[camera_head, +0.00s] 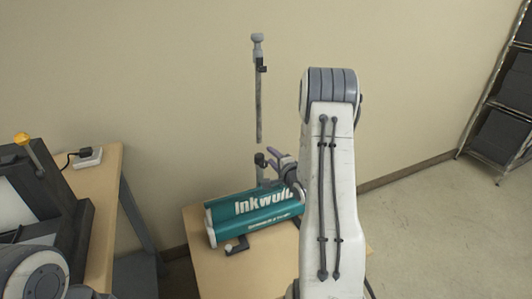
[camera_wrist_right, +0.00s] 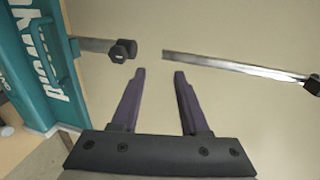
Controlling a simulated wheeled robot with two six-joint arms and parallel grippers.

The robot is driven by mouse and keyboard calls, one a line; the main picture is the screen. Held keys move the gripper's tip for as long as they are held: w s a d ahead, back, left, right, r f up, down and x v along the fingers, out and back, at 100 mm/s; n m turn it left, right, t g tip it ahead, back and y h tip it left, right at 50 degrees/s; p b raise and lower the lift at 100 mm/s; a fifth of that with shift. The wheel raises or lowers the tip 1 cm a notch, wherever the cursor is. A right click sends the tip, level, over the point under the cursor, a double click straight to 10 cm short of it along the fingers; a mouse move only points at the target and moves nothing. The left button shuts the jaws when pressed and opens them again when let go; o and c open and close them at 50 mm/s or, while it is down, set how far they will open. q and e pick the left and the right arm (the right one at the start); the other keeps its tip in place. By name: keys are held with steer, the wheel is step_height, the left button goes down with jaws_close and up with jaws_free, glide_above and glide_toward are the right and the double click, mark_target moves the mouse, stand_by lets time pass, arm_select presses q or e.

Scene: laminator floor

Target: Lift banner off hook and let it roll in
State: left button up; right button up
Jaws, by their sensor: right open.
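The teal banner unit (camera_head: 255,212), with white lettering, lies low on a small wooden table; no banner sheet is seen stretched up the pole. It also shows at the left of the right wrist view (camera_wrist_right: 35,65). A thin grey pole (camera_head: 259,110) stands behind it, with a dark hook (camera_head: 262,66) near its top. A short lower pole piece with a dark knob (camera_head: 260,159) shows below a visible gap. My right gripper (camera_head: 270,168) is just above the banner unit, beside the pole. Its purple fingers (camera_wrist_right: 158,75) are open and empty. My left gripper is out of view.
A wooden bench (camera_head: 100,215) at left carries a dark machine (camera_head: 55,190) with a yellow-knobbed lever (camera_head: 23,140) and a white power block (camera_head: 86,157). A metal shelf (camera_head: 495,100) with dark bins stands at far right. The floor (camera_head: 440,230) at right is clear.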

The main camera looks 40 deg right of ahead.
steer(key=x, duration=0.5)
steer(key=shift+w+f, duration=0.1)
steer(key=shift+w, duration=0.2)
jaws_close()
stand_by(1.0)
jaws_free()
steer(key=v, duration=1)
steer(key=shift+s, duration=0.2)
